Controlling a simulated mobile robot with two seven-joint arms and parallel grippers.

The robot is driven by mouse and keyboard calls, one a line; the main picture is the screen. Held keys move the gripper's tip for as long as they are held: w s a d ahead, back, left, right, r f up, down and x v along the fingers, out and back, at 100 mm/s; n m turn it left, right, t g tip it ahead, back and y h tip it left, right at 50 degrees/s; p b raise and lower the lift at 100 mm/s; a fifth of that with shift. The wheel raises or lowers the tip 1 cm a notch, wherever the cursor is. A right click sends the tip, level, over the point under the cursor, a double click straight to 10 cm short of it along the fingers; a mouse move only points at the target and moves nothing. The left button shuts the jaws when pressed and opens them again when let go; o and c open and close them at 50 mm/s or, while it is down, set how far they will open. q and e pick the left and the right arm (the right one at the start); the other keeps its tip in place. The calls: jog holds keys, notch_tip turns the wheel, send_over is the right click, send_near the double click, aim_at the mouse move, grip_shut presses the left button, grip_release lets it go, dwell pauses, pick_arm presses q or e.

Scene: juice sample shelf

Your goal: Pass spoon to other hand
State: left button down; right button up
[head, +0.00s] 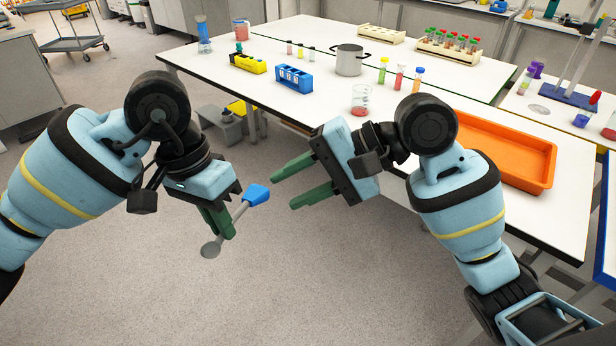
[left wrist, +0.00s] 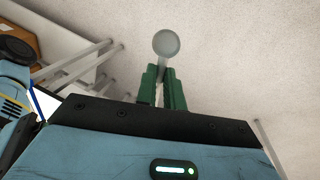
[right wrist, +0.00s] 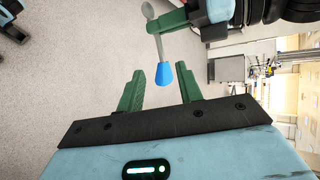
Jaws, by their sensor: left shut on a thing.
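The spoon has a blue handle end (head: 257,194), a thin grey shaft and a round grey bowl (head: 211,248). My left gripper (head: 229,230) is shut on the spoon's shaft, with the bowl at the lower left and the blue end pointing up and right. In the left wrist view the bowl (left wrist: 166,43) shows beyond the green fingers. My right gripper (head: 282,187) is open and empty, its fingers pointing left toward the blue end. In the right wrist view the blue end (right wrist: 163,74) lies just beyond and between the open fingertips, apart from them.
The white table (head: 330,110) behind holds a blue rack (head: 293,78), a yellow rack (head: 248,63), a metal pot (head: 349,62), a beaker (head: 361,100) and several tubes. An orange tray (head: 495,150) lies beyond my right arm. Both grippers are over open floor in front of the table.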

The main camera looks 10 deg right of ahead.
aim_at(240, 213)
jog(key=x, duration=1)
jog(key=shift+a, duration=0.1)
jog(key=shift+c, duration=0.5)
grip_shut()
pick_arm(q)
jog(key=c, duration=1.4)
grip_release()
jog(key=shift+c, duration=0.2)
jog(key=shift+r, duration=0.1)
jog(key=v, duration=1.1)
jog(key=shift+r, duration=0.4)
